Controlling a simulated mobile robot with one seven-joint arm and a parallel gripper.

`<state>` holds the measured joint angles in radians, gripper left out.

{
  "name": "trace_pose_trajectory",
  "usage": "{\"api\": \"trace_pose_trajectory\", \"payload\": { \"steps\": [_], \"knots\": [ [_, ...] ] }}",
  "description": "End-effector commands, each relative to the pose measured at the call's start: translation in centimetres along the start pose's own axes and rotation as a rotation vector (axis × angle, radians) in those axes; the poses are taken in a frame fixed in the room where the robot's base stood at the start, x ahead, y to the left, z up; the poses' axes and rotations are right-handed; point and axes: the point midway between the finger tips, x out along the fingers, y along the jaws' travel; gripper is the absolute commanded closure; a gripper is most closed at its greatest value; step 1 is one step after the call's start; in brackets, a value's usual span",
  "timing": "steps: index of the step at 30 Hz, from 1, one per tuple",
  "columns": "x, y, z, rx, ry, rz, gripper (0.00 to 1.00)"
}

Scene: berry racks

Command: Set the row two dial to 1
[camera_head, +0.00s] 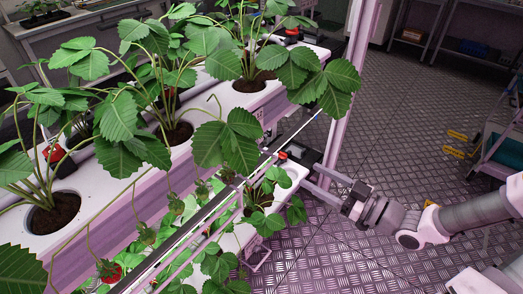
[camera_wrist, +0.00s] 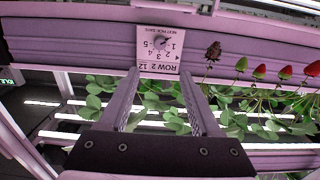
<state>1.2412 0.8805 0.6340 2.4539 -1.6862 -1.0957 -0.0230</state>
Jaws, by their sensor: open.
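The plate appears upside down in the wrist view, with numbers around the knob. The knob's exact setting is too small to read surely. My gripper (camera_wrist: 160,73) is open and empty, its fingertips framing the lower part of the plate; I cannot tell how far they are from it. In the head view my gripper (camera_head: 311,176) reaches the rack's right end from the right, and the dial's face cannot be made out there.
Strawberry plants (camera_head: 125,130) grow in white troughs (camera_head: 90,178) on the left. Several berries (camera_wrist: 259,71) hang right of the plate in the wrist view. A pink post (camera_head: 352,85) rises behind my gripper. The metal floor (camera_head: 400,125) to the right is open.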

Motion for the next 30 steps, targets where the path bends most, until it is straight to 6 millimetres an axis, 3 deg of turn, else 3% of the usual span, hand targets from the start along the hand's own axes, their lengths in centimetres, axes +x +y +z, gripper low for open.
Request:
{"api": "trace_pose_trajectory", "payload": {
  "steps": [21, 30],
  "knots": [
    [14.3, -0.1, 0.3, 0.0, -0.004, -0.004, 0.36],
    [16.6, 0.0, 0.2, 0.0, -0.006, 0.0, 0.36]
  ]
}}
